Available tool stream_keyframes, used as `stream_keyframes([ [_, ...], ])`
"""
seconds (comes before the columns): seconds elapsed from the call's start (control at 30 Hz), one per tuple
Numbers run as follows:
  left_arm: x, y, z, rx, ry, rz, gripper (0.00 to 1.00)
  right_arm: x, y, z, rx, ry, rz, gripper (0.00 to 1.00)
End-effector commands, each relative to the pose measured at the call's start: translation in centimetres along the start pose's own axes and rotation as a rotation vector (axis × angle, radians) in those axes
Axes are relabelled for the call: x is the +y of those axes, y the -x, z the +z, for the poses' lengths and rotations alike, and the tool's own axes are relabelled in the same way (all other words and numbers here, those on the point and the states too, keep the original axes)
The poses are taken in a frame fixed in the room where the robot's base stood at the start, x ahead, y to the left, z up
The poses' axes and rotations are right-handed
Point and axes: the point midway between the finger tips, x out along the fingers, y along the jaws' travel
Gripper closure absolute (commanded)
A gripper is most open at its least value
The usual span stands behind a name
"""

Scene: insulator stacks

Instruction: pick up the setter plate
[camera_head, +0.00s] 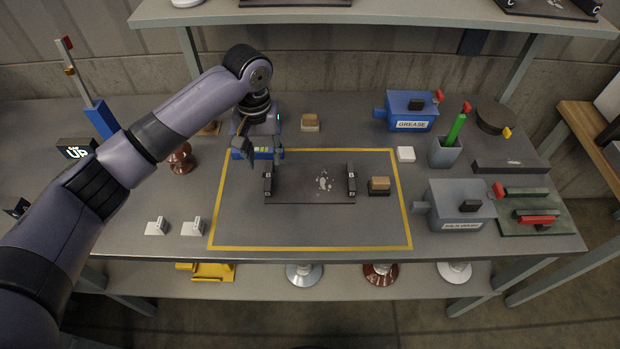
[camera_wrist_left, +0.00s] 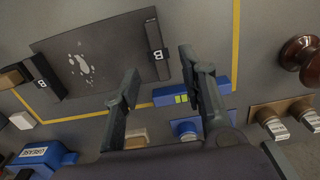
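The setter plate (camera_head: 310,190) is a dark flat plate with pale speckles, lying inside the yellow outline on the table. It has a black raised block marked B at its left end (camera_head: 267,185) and another at its right end (camera_head: 351,179). The plate also shows in the left wrist view (camera_wrist_left: 108,52). My left gripper (camera_head: 265,160) points down near the plate's left block, apart from it as far as I can tell. In the left wrist view its two fingers (camera_wrist_left: 160,75) are spread with nothing between them. My right gripper is out of view.
A blue box with a level-like yellow patch (camera_head: 243,154) lies beside my left gripper. A tan-topped block (camera_head: 379,185) stands right of the plate. The blue GREASE box (camera_head: 408,112) and a grey box (camera_head: 460,205) stand further right. The table inside the outline before the plate is clear.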

Motion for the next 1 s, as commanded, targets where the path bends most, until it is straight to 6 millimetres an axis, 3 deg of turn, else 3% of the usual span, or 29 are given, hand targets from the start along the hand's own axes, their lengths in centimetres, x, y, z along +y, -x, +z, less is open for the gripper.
stream_keyframes([
  [0.13, 0.0, -1.7, 0.0, -0.001, -0.001, 0.000, 0.62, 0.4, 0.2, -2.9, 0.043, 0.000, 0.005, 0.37],
  [0.27, 0.0, -2.4, 0.0, 0.000, -0.001, 0.000, 0.62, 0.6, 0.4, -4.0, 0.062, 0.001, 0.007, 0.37],
  [0.6, 0.3, -6.8, 0.0, 0.000, -0.001, -0.001, 0.62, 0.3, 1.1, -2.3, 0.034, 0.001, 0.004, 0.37],
  [0.87, 0.3, -7.3, 0.0, 0.001, -0.002, 0.000, 0.62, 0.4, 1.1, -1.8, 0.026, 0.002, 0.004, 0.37],
  [1.0, 0.3, -7.3, 0.0, 0.001, -0.002, 0.000, 0.69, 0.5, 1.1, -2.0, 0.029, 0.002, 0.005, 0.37],
])
